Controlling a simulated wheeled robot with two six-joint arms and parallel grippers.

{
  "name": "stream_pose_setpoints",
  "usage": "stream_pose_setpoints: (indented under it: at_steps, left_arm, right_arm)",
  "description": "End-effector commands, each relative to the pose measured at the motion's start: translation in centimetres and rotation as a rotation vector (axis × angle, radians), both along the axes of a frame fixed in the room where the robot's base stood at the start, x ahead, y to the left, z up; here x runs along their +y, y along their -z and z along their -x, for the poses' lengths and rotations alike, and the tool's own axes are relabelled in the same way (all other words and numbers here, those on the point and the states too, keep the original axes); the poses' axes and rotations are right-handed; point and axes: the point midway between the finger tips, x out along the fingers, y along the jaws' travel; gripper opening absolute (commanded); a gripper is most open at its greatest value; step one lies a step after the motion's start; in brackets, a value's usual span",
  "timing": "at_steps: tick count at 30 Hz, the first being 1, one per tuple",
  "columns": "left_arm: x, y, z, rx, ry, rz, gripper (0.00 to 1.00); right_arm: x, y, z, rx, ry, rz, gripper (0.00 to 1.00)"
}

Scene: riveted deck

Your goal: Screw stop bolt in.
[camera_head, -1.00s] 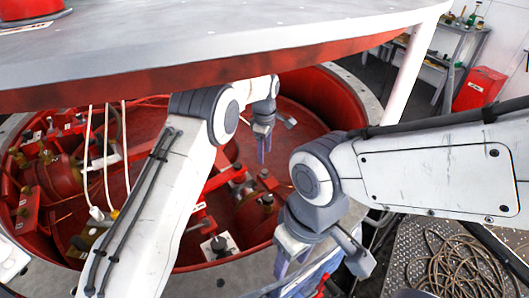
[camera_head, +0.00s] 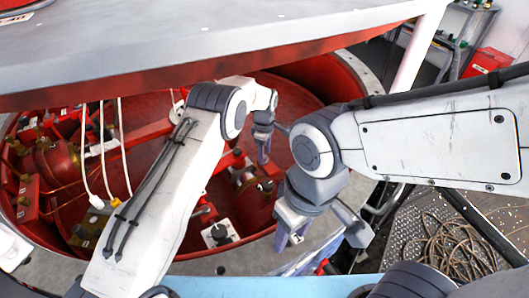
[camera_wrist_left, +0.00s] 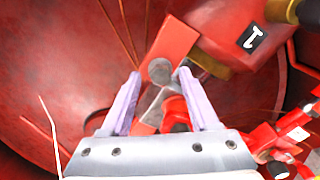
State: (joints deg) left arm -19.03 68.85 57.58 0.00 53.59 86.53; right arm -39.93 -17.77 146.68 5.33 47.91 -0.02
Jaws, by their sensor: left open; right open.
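In the left wrist view, a grey round bolt head (camera_wrist_left: 160,71), which looks like the stop bolt, sits at a red bracket (camera_wrist_left: 178,42). My left gripper (camera_wrist_left: 158,80) is open, its pale fingertips on either side of the head; I cannot tell whether they touch it. In the head view, my left gripper (camera_head: 263,152) points down into the red round well (camera_head: 285,95), and the bolt cannot be picked out there. My right gripper (camera_head: 291,238) is open and empty, lower and nearer, by the well's rim.
A grey-topped deck plate (camera_head: 200,45) overhangs the well. White cables (camera_head: 103,160) hang at the left. Red fittings and a white block (camera_head: 219,233) stand inside the well. A coiled rope (camera_head: 450,245) lies on metal plating at the right.

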Motion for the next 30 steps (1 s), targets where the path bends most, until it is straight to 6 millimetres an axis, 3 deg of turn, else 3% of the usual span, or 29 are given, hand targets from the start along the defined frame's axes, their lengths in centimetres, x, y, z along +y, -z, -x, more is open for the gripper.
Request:
stream_pose_setpoints:
  at_steps: [7,12,23,30]
  left_arm:
    - [-0.01,0.06,-0.02,-0.001,0.0,0.0,0.61]
    - [-0.01,0.05,-0.02,-0.001,0.0,0.0,0.0]
    - [-0.01,0.08,-0.03,-0.001,0.035,0.0,0.0]
    - [-0.02,0.12,-0.06,-0.001,0.168,0.0,0.0]
  right_arm:
    - [0.0,0.01,0.0,0.0,0.0,0.0,0.5]
    - [0.0,0.01,0.0,0.0,0.0,0.0,0.5]
    - [0.0,0.22,0.0,0.0,0.0,0.0,0.5]
    - [0.0,0.83,0.0,0.0,0.0,0.0,0.5]
